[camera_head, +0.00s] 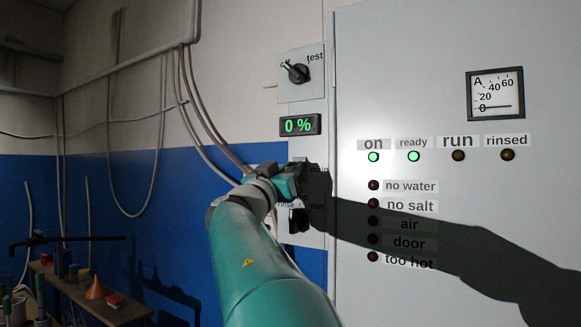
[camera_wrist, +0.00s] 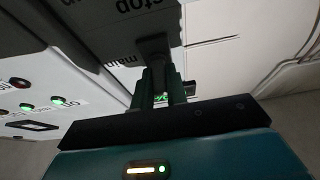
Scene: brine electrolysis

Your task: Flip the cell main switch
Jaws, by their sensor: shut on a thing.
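The cell main switch is a dark knob (camera_wrist: 153,48) on a grey plate marked "main" and "stop" (camera_wrist: 120,30) in the wrist view. My gripper (camera_wrist: 160,82) is shut on this knob, with one finger on each side. In the head view my gripper (camera_head: 296,178) is at the narrow panel left of the cabinet and hides the knob. Part of the "main" label shows beside it. The knob's exact angle is hard to read.
Above are a test switch (camera_head: 298,73) and a display (camera_head: 300,125) reading 0 %. A run/rinse switch (camera_head: 299,220) sits just below my gripper. The cabinet (camera_head: 400,60) has lit "on" and "ready" lamps and an ammeter (camera_head: 495,93) near 0. A bench (camera_head: 80,298) stands lower left.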

